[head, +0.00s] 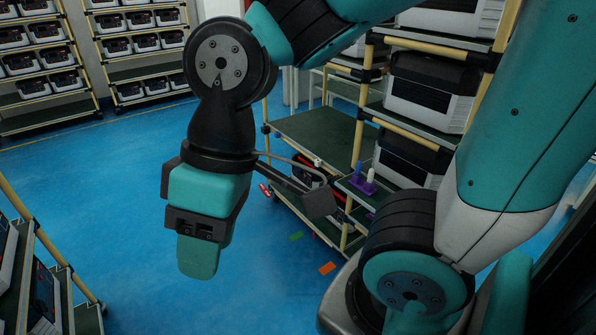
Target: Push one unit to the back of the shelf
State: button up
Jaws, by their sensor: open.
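Several white-and-black units stand on the tall rack at right in the head view; one unit (432,92) is on a middle shelf and another unit (408,160) is on the shelf below. A dark unit with red parts (305,163) sits low under a green shelf (315,133), partly hidden by my arm.
Racks (40,65) full of units stand at the back left, and another rack (35,285) is at the lower left. White and purple items (365,180) stand on a small shelf at right. The blue floor (110,175) is open between the racks.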

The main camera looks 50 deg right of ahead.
aim_at(310, 181)
jog(key=i, duration=1.55)
jog(key=z, duration=0.5)
jog(key=i, duration=3)
jog(key=z, duration=0.6)
